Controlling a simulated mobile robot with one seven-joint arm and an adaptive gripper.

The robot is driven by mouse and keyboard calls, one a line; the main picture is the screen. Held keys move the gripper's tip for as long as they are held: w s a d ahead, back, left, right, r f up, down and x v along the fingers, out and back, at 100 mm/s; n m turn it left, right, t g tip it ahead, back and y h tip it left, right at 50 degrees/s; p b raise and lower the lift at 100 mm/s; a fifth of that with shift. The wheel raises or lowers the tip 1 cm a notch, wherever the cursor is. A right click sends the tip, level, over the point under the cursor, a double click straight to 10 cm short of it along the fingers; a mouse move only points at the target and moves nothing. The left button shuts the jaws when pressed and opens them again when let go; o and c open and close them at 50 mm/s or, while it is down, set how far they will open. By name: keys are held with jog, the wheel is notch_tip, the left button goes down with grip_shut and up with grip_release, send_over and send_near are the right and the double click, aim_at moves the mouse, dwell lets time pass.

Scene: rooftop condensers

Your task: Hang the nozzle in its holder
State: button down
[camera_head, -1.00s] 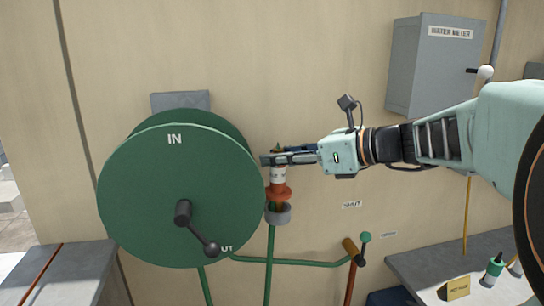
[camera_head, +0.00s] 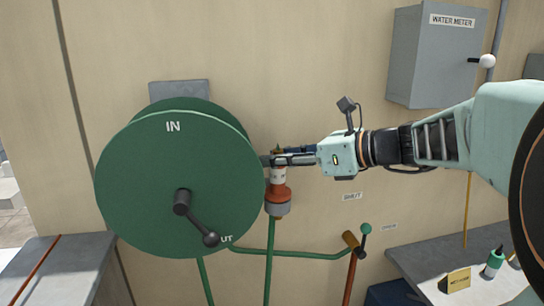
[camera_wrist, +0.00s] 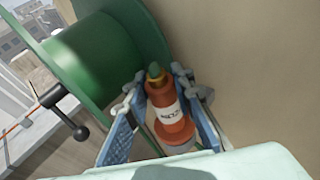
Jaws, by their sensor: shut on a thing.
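The nozzle (camera_head: 278,190) is orange-red with a white label and a green-and-yellow tip. It stands upright beside the green reel. My gripper (camera_head: 276,160) reaches in from the right, shut on its upper part. In the wrist view the nozzle (camera_wrist: 170,115) is between my blue pads, label facing me. The holder (camera_head: 277,209) is a grey ring on the wall side. The nozzle's wide orange collar is down at the ring, with no clear gap between them. The ring's inside is hidden. In the wrist view the grey ring (camera_wrist: 186,150) shows only partly below the nozzle.
The green hose reel (camera_head: 150,190) with its black crank (camera_head: 197,220) stands close to the left. A green pipe (camera_head: 290,255) and a valve lever (camera_head: 366,240) are below. A grey water meter box (camera_head: 432,65) is at upper right. The wall between is clear.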

jog(key=shift+f, duration=0.1)
jog(key=c, duration=1.6)
grip_release()
jog(key=shift+d, duration=0.1)
